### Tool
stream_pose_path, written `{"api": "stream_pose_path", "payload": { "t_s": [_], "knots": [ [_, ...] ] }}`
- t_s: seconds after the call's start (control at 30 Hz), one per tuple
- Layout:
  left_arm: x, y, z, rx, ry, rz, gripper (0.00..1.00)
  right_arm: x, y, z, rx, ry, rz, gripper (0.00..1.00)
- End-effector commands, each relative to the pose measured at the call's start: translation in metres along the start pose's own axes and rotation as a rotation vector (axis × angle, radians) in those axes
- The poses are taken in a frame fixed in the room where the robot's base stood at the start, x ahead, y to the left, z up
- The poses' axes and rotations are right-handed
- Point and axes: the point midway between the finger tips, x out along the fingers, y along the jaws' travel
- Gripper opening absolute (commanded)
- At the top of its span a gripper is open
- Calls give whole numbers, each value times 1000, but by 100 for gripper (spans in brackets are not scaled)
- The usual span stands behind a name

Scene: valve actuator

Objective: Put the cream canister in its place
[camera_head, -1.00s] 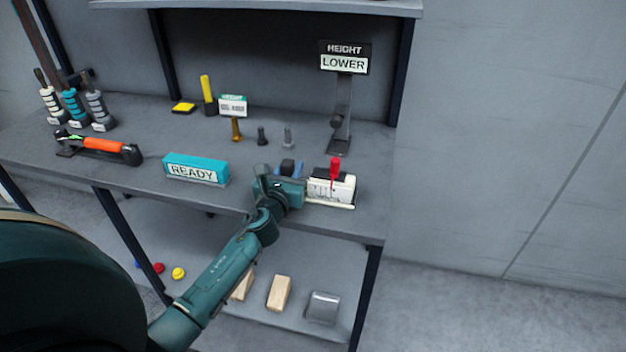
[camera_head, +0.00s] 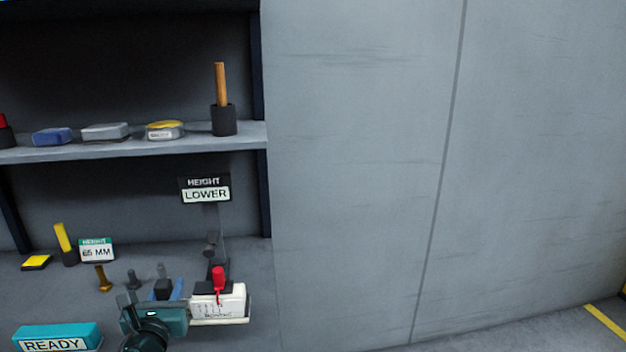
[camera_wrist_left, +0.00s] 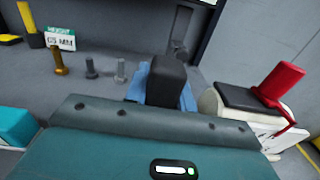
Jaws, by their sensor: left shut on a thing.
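No cream canister can be clearly made out. A cream box (camera_head: 232,306) with a black top and a red lever (camera_head: 218,280) stands at the right end of the bench; it also shows in the wrist view (camera_wrist_left: 212,103). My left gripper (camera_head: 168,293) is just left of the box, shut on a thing. Beyond its teal hand, the wrist view shows a dark block (camera_wrist_left: 167,80) with blue pieces (camera_wrist_left: 139,84) at its sides. I cannot tell whether the block is what it holds; the grip is hidden by the hand. My right gripper is not in view.
A HEIGHT LOWER sign (camera_head: 205,190) stands behind the box. Several bolts (camera_head: 103,279) stand beside a 65 MM sign (camera_head: 96,250). A teal READY block (camera_head: 56,338) lies front left. The upper shelf (camera_head: 190,139) holds tins and a wooden-handled tool (camera_head: 221,98).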

Motion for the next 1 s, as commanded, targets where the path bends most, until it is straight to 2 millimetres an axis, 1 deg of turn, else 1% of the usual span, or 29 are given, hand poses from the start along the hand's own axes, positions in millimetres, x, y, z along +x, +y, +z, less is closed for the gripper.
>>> {"api": "stream_pose_path", "payload": {
  "t_s": [0.03,0.07,0.1,0.17,0.2,0.3,0.4,0.5,0.6,0.67,1.0],
  "knots": [
    [-18,-14,-7,2,6,-29,0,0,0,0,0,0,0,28],
    [-30,-23,-10,7,6,-45,0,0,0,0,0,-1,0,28],
    [-47,-34,-13,10,9,-67,0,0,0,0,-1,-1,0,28],
    [-74,-50,-16,13,8,-99,0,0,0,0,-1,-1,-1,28],
    [-91,-60,-16,13,8,-119,0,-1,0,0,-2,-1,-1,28],
    [-131,-79,-12,7,5,-155,0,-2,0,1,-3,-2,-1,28],
    [-162,-90,-5,-4,1,-177,0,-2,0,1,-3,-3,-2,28],
    [-182,-96,3,-13,-4,-189,0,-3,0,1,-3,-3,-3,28],
    [-193,-99,8,-18,-7,-194,0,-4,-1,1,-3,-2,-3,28],
    [-196,-99,10,-17,-9,-196,0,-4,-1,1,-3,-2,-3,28],
    [-196,-99,10,-20,-8,-194,0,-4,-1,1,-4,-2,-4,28]
  ]
}}
